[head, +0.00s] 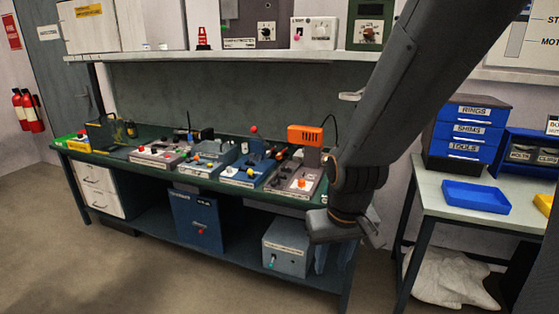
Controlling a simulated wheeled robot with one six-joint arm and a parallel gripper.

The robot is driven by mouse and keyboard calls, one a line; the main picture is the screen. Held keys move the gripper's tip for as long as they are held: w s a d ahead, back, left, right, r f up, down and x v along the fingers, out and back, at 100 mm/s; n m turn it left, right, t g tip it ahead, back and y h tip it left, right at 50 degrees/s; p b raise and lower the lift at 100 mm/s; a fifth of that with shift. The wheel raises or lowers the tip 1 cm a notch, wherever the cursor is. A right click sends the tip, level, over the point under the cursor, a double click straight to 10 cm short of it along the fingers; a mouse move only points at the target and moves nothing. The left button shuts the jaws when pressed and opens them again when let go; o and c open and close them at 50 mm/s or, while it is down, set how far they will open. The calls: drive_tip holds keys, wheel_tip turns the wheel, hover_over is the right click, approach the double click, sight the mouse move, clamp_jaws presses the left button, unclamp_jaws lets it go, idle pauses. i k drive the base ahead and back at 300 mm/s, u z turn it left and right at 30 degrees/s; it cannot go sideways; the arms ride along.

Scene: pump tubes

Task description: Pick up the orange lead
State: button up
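I cannot make out an orange lead for certain. An orange box-like part (306,135) stands at the right end of the green-topped workbench (150,134), on or behind a grey unit; a thin dark cable curves up beside it. My arm comes down from the top right and hides part of the bench's right end. My gripper (372,235) is at the arm's lower end, in front of the bench's right end and below its top. Its fingers are small and dark, and whether they are open is unclear.
Several control boxes with knobs and levers (205,160) crowd the bench. A shelf (230,57) with instruments runs above it. At right, a side table (434,192) holds blue labelled drawers (470,132) and a blue tray (475,197). The floor in front (110,270) is clear.

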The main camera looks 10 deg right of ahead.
sight(278, 155)
drive_tip(key=u, duration=0.45)
drive_tip(key=i, duration=0.8)
drive_tip(key=u, duration=0.45)
drive_tip(key=i, duration=0.75)
drive_tip(key=z, duration=0.8)
drive_tip(key=i, duration=0.95)
drive_tip(key=z, duration=0.75)
